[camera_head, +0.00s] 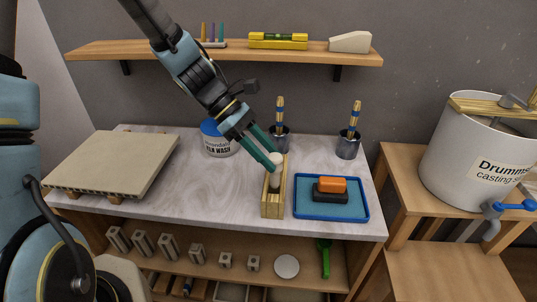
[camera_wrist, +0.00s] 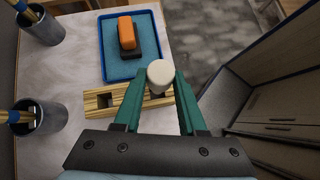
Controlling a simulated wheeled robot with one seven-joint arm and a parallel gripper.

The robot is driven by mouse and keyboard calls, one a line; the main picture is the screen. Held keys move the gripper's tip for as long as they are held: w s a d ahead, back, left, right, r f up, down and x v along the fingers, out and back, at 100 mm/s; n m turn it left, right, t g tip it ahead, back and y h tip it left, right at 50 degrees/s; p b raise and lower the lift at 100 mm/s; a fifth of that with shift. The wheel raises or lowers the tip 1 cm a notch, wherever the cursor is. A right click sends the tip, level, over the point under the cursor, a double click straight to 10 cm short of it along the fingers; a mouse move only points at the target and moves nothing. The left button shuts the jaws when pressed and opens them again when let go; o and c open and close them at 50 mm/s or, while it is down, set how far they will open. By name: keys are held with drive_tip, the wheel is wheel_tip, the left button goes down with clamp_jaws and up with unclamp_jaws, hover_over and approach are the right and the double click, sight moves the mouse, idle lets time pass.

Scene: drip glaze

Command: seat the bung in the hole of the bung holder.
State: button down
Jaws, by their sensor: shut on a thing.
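The bung (camera_head: 276,159) is a pale, rounded piece between my gripper's teal fingertips. Its white top (camera_wrist: 160,72) also shows in the wrist view. The bung holder (camera_head: 272,205) is a long, yellowish wooden block on the marbled worktop. In the wrist view the holder (camera_wrist: 92,101) shows a dark square opening left of my fingers. My fingers hide part of the holder there. I cannot tell whether the bung's lower end is inside a hole.
A blue tray (camera_head: 330,218) with an orange-topped dark block (camera_head: 331,185) lies close right of the holder. Two metal cups with brushes (camera_head: 347,147) (camera_head: 279,140) and a blue-lidded tub (camera_head: 219,143) stand behind. A large board (camera_head: 113,163) lies left. The worktop between is clear.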

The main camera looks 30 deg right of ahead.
sight(268, 187)
drive_tip(key=shift+w+f, duration=0.1)
drive_tip(key=shift+f, duration=0.2)
idle(0.9)
drive_tip(key=shift+p, duration=0.45)
idle(0.7)
drive_tip(key=shift+a+f+b, duration=0.1)
drive_tip(key=shift+f+b, duration=1.75)
drive_tip(key=shift+f, duration=1.5)
idle(1.5)
drive_tip(key=shift+c, duration=2)
unclamp_jaws()
drive_tip(key=shift+r, duration=0.15)
